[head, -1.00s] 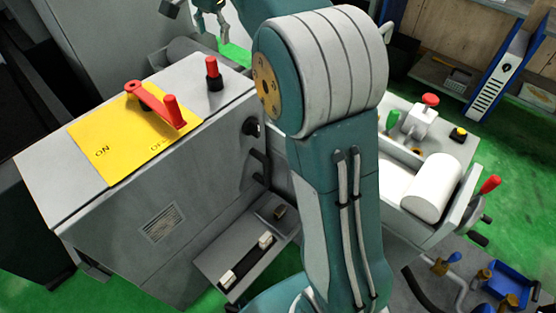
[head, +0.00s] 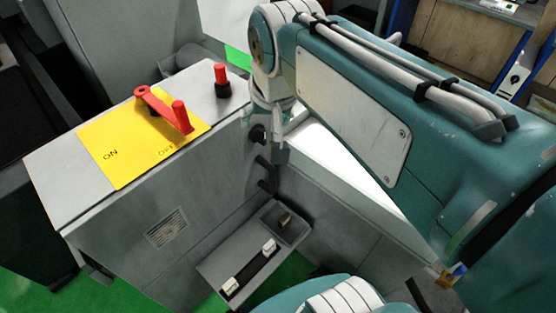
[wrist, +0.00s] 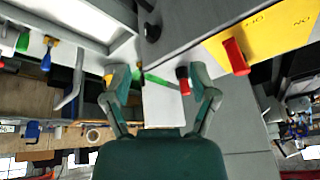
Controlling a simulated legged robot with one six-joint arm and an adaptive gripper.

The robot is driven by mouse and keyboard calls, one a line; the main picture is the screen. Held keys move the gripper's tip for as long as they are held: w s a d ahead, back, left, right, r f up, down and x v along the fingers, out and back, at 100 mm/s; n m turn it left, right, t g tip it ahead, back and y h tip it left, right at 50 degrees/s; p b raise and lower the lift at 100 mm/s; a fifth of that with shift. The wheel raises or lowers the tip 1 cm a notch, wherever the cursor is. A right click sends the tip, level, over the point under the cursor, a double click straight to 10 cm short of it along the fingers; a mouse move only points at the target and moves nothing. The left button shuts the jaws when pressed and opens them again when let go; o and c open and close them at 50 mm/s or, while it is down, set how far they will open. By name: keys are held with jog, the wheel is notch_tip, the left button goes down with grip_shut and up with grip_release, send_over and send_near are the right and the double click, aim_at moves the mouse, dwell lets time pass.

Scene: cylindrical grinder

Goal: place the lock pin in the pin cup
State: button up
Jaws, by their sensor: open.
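A red peg with a black base (head: 222,80), which looks like the lock pin, stands upright on the grey cabinet top beside the yellow ON/OFF plate. It also shows in the wrist view (wrist: 183,80), beyond my fingers and nearer the right one. My gripper (wrist: 162,82) is open with nothing between its fingers. In the head view it hangs partly hidden at the cabinet's right edge, apart from the peg. A small square dark compartment (head: 297,236) on the low side tray holds a small brass-coloured piece. I cannot tell whether this is the pin cup.
A red lever (head: 160,108) stands on the yellow plate (head: 115,165), left of the peg. Dark knobs stick out of the cabinet's side near my gripper. The low grey tray (head: 225,262) carries a dark bar with white ends. My arm covers much of the machine at right.

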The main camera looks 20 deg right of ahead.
jog(key=s+f+n+t, duration=0.1)
jog(key=s+f+n, duration=0.2)
jog(key=s+f, duration=0.3)
jog(key=shift+s+f, duration=0.3)
jog(key=shift+s, duration=0.55)
jog(key=shift+w+r, duration=0.1)
jog(key=shift+r, duration=0.05)
dwell(0.3)
